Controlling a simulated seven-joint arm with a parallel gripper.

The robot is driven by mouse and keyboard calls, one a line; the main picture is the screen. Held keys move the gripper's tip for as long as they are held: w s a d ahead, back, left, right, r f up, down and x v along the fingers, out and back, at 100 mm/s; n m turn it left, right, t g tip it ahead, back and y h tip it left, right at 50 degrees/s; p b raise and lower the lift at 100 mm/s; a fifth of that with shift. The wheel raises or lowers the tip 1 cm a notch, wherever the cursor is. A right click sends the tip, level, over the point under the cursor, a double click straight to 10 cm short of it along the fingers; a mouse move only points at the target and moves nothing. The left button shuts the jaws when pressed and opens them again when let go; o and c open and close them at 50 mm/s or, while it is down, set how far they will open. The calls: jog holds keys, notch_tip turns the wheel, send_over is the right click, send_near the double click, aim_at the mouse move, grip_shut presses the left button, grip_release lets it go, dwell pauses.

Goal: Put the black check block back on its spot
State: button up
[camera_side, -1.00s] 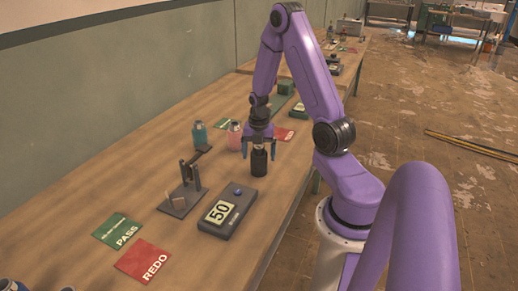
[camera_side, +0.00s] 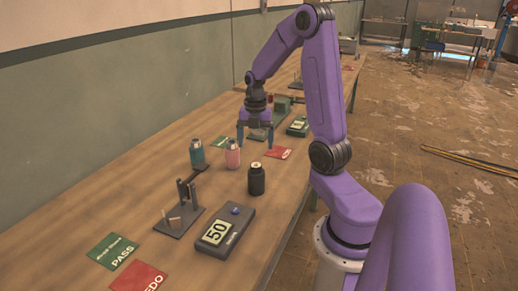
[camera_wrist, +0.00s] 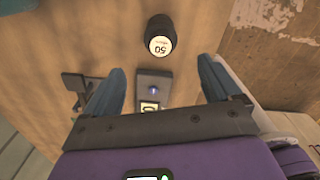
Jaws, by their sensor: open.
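I cannot make out a marked spot under or around the block.
A dark device (camera_side: 238,226) with a "50" display and blue knob lies in front of the block.

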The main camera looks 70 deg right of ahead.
jog(key=s+a+r+m, duration=0.1)
jog(key=a+m, duration=0.1)
jog(key=a, duration=0.8)
jog(key=s+a+r+m, duration=0.1)
jog(key=a+r+m, duration=0.1)
jog(key=a, duration=0.7)
jog(key=s+a+m, duration=0.2)
jog(key=s+a, duration=0.3)
jog(key=s, duration=0.3)
jog(key=s+a+r+m, duration=0.1)
jog(key=s+a+m, duration=0.2)
jog(key=s+a, duration=0.2)
jog(key=s, duration=0.2)
jog(key=shift+s+a+r, duration=0.15)
jog(key=shift+s+a, duration=0.05)
jog(key=shift+s, duration=0.2)
